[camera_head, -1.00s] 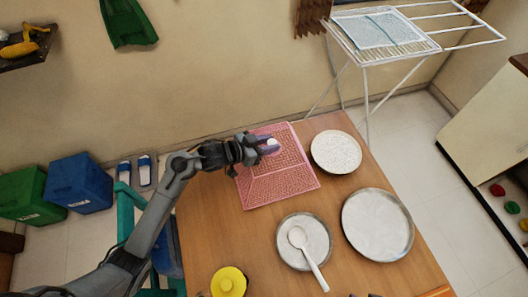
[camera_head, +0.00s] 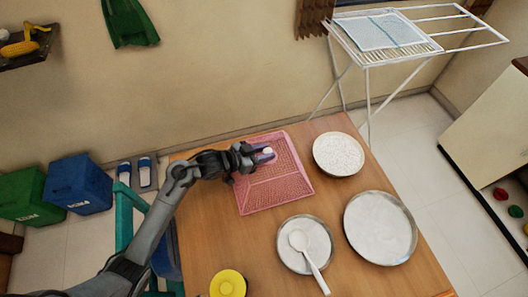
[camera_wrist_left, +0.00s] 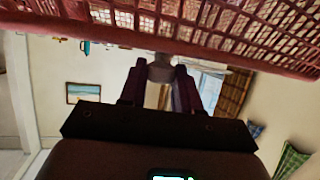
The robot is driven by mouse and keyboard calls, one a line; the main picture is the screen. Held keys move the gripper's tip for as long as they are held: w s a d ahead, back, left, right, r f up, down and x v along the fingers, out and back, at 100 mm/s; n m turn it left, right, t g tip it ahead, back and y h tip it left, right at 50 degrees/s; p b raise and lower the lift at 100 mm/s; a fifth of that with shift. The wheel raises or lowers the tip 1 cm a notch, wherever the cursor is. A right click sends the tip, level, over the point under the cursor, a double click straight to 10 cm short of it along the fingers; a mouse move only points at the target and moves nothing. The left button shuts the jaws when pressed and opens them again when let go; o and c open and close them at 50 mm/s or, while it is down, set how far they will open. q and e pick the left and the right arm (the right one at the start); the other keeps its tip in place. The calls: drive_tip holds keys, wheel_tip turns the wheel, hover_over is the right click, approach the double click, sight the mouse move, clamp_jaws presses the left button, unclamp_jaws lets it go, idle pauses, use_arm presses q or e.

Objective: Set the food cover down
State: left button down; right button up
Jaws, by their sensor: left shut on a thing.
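The food cover (camera_head: 276,188) is pink mesh with a four-sided shape and a pale knob (camera_head: 267,151) on top. It is over the far left part of the wooden table (camera_head: 215,250), left of the bowl of white grains (camera_head: 338,154). I cannot tell whether its rim touches the table. My left gripper (camera_head: 262,154) is shut on the knob. In the left wrist view the cover's red mesh (camera_wrist_left: 215,25) spans the top, and the left gripper's fingers (camera_wrist_left: 160,85) close on the knob (camera_wrist_left: 160,68). My right gripper is not in view.
A metal plate (camera_head: 380,228) is at the table's right, and a smaller plate with a white spoon (camera_head: 312,262) is near the middle. A yellow lidded item (camera_head: 228,284) is at the front. Wood is bare between cover and yellow item. A white drying rack (camera_head: 400,60) stands behind.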

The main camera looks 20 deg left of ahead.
use_arm(q)
drive_tip(key=shift+f, duration=0.15)
drive_tip(key=c, duration=0.8)
unclamp_jaws()
drive_tip(key=shift+s+a+r, duration=0.1)
drive_tip(key=shift+s+r, duration=0.05)
drive_tip(key=shift+r, duration=0.1)
drive_tip(key=p+v, duration=0.2)
drive_tip(key=v, duration=0.9)
drive_tip(key=s+d+f+n+g+y, duration=0.1)
drive_tip(key=s+g+y, duration=0.1)
drive_tip(key=s, duration=0.5)
drive_tip(key=s+d+f+n+g+y, duration=0.1)
drive_tip(key=s+f+n+g+y, duration=0.1)
drive_tip(key=s, duration=0.5)
drive_tip(key=s+d+f+n+g+y, duration=0.1)
drive_tip(key=s+f+n+g+y, duration=0.1)
drive_tip(key=s, duration=0.5)
drive_tip(key=shift+s+d+g+y, duration=0.15)
drive_tip(key=shift+g+y, duration=0.2)
drive_tip(key=shift+y, duration=0.1)
drive_tip(key=shift+s+d+g+y, duration=0.15)
drive_tip(key=shift+d+g+y, duration=0.05)
drive_tip(key=shift+g+y, duration=0.2)
